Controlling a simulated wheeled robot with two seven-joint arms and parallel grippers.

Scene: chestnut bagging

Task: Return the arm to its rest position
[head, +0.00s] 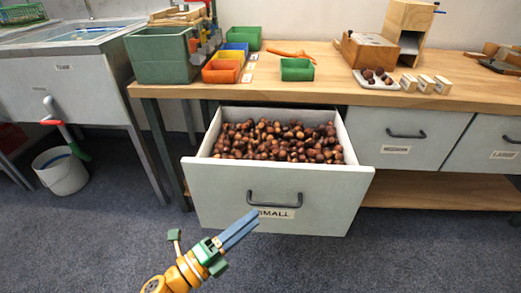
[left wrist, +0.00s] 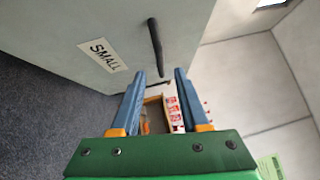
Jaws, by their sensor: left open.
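My left gripper (head: 240,230) has blue fingers and a yellow-and-green wrist. It is in front of the open drawer (head: 220,193) labelled SMALL, just below its handle (head: 274,204) in the head view. In the left wrist view the two blue fingers (left wrist: 160,84) stand apart with nothing between them. The drawer front (left wrist: 85,25) and its dark handle (left wrist: 155,45) show beyond the fingertips there. The drawer is pulled out and full of brown chestnuts (head: 277,140). My right gripper is not in view.
The wooden bench (head: 335,73) carries green, yellow and blue bins, an orange tool (head: 290,53) and a tray with chestnuts (head: 375,80). The MEDIUM drawer (head: 400,140) is shut. A white bucket (head: 62,172) stands on the left. The carpet in front is clear.

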